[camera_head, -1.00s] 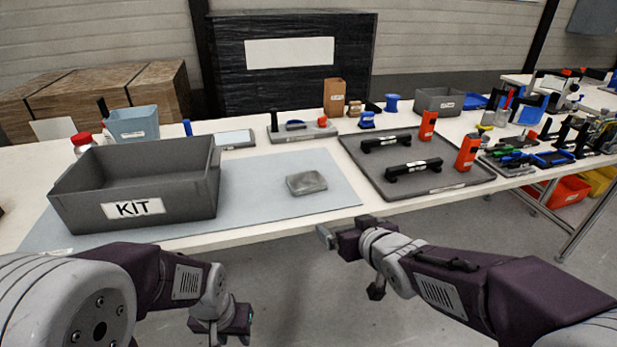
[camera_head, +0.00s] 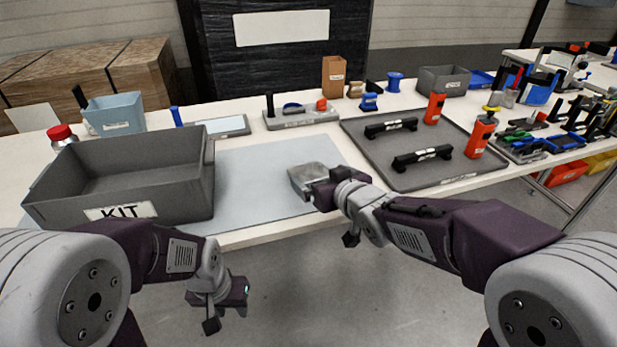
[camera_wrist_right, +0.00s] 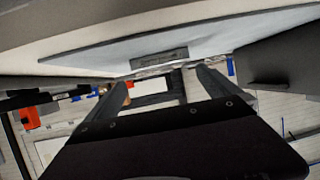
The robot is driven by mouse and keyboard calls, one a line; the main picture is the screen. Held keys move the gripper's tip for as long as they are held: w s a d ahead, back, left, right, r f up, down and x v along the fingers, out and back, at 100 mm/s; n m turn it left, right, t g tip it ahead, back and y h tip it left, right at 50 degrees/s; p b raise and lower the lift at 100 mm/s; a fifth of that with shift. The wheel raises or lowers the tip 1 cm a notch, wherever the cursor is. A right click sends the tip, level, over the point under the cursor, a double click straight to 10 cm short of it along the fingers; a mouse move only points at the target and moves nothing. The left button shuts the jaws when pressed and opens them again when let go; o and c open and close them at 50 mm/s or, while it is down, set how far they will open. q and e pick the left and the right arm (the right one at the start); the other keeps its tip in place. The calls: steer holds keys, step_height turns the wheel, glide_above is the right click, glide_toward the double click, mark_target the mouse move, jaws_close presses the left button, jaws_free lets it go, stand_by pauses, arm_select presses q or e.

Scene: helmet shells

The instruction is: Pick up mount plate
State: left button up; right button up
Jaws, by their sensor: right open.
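The mount plate, a small grey metal block (camera_head: 308,176), lies on the light grey mat in front of me, right of the KIT bin. My right gripper (camera_head: 322,192) is at its near edge and hides part of it. In the right wrist view the plate (camera_wrist_right: 160,58) shows just beyond the fingertips of the open right gripper (camera_wrist_right: 163,80), roughly between them. I cannot tell whether the fingers touch it. My left gripper (camera_head: 230,304) hangs low in front of the table, away from the plate; its jaw opening is unclear.
The grey KIT bin (camera_head: 125,213) stands left on the mat (camera_head: 255,165). A dark tray (camera_head: 385,183) with two black handles and orange parts lies to the right. A grey fixture (camera_head: 302,120) and a flat screen-like panel (camera_head: 225,126) are behind. The mat around the plate is clear.

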mark_target(311, 174)
steer(key=shift+w+a+f, duration=0.1)
steer(key=shift+w, duration=0.15)
steer(key=shift+w+f, duration=0.1)
steer(key=shift+f, duration=0.1)
steer(key=b+x, duration=0.2)
steer(key=x, duration=0.2)
steer(key=shift+a+f, duration=0.2)
steer(key=shift+f, duration=0.05)
steer(key=shift+w+a, duration=0.1)
steer(key=shift+w, duration=0.1)
steer(key=shift+s+r, duration=0.1)
steer(key=c, duration=1.9)
